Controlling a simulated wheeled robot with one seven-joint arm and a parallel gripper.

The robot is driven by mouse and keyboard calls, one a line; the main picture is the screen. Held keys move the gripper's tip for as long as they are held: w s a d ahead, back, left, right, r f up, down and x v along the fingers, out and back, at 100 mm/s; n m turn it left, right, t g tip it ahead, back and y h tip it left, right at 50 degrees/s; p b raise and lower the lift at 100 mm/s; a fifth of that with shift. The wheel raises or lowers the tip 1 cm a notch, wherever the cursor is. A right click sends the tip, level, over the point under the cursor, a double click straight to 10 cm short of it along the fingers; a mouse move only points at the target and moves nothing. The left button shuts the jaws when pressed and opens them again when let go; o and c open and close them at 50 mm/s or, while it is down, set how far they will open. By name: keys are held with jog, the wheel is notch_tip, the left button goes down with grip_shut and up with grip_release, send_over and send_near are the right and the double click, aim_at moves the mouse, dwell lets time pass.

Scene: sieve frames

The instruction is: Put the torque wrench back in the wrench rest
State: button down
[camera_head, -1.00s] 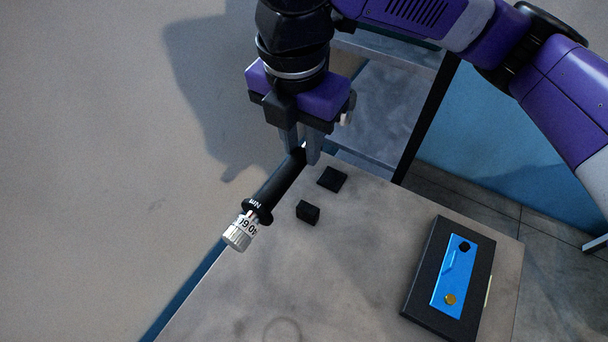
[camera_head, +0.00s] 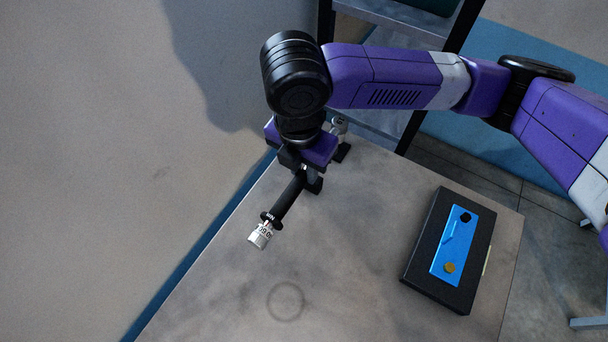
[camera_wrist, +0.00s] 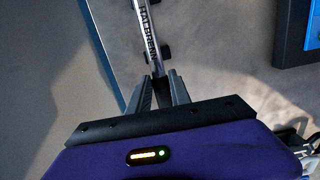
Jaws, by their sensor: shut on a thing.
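My gripper (camera_head: 303,176) is shut on the wrench. In the wrist view, the lettered silver shaft (camera_wrist: 149,30) runs up and away from my gripper (camera_wrist: 158,78). The wrench rest shows as small black blocks, one near block (camera_head: 314,186) beside the handle and one far block (camera_head: 342,152) partly behind my gripper. In the wrist view, a block (camera_wrist: 165,53) shows at the shaft's side. I cannot tell whether shaft and blocks touch.
A black case (camera_head: 421,272) with a blue panel (camera_head: 458,243) lies on the right of the table (camera_head: 355,245). The table's middle and front are clear, with a faint ring mark. A shelf frame (camera_head: 387,121) stands behind the table.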

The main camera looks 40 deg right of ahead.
aim_at(303, 173)
jog(key=shift+f, duration=1.9)
jog(key=shift+f, duration=0.15)
jog(key=c, duration=1.2)
grip_release()
jog(key=r, duration=0.8)
jog(key=a+r, duration=0.1)
jog(key=r, duration=0.3)
jog(key=shift+s+r+b, duration=0.15)
jog(key=shift+s+b, duration=0.1)
jog(key=shift+b, duration=0.15)
